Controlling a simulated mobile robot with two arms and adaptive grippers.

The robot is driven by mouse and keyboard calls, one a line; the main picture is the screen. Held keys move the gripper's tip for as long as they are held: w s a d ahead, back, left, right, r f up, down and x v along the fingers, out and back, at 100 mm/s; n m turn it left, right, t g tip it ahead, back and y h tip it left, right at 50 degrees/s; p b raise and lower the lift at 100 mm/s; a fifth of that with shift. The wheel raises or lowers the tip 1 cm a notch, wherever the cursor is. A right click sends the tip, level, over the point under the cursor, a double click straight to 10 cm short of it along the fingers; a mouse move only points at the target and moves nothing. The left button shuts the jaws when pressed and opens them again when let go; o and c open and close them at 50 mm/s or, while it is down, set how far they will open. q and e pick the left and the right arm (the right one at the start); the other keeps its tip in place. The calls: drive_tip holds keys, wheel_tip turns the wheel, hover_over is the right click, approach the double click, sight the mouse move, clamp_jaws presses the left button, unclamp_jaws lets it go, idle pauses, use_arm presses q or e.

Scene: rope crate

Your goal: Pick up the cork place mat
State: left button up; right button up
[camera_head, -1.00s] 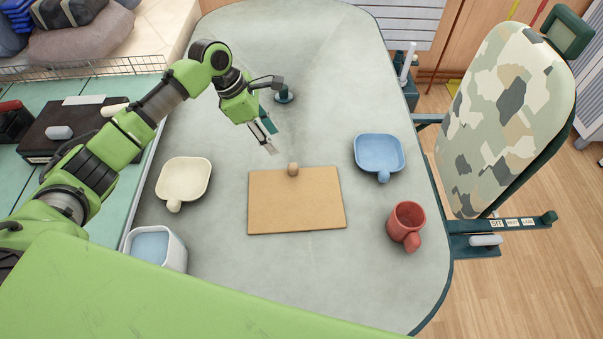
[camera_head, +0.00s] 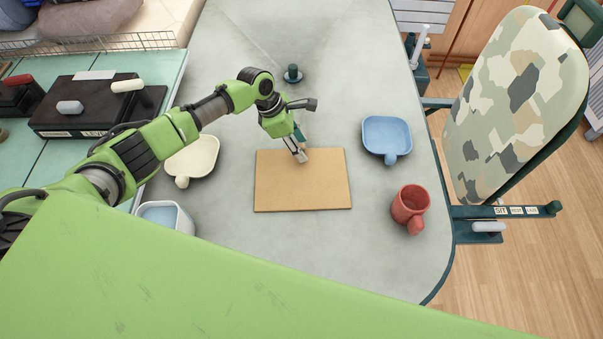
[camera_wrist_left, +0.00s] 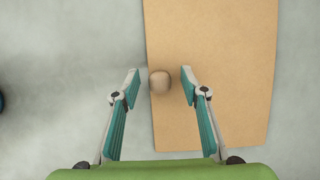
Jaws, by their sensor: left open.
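The cork place mat (camera_head: 303,185) is a flat tan rectangle lying on the grey table, with a small round brown knob at its far edge. In the left wrist view the mat (camera_wrist_left: 225,70) runs down the right side and the knob (camera_wrist_left: 160,82) shows between my fingers. My left gripper (camera_head: 301,158) is at the far edge of the mat, over the knob. It is open, with a finger on either side of the knob (camera_wrist_left: 160,80) and a gap to each. The knob is mostly hidden by the gripper in the head view. My right gripper is not in view.
A cream dish (camera_head: 192,157) is left of the mat, with a white container (camera_head: 183,218) nearer. A blue dish (camera_head: 386,137) and a red mug (camera_head: 409,206) stand to the right. A dark green peg (camera_head: 292,74) stands farther back. The table around the mat is clear.

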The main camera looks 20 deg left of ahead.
use_arm(q)
drive_tip(key=shift+w+d+f, duration=0.1)
drive_tip(key=shift+f, duration=0.25)
clamp_jaws()
drive_tip(key=shift+r, duration=0.1)
drive_tip(key=shift+r, duration=0.1)
drive_tip(key=shift+r, duration=0.2)
wheel_tip(320, 180, up, 2)
drive_tip(key=s+a+r, duration=0.8)
drive_tip(key=s+r, duration=0.2)
drive_tip(key=s, duration=0.1)
drive_tip(key=shift+s+r, duration=0.2)
drive_tip(key=shift+s, duration=0.1)
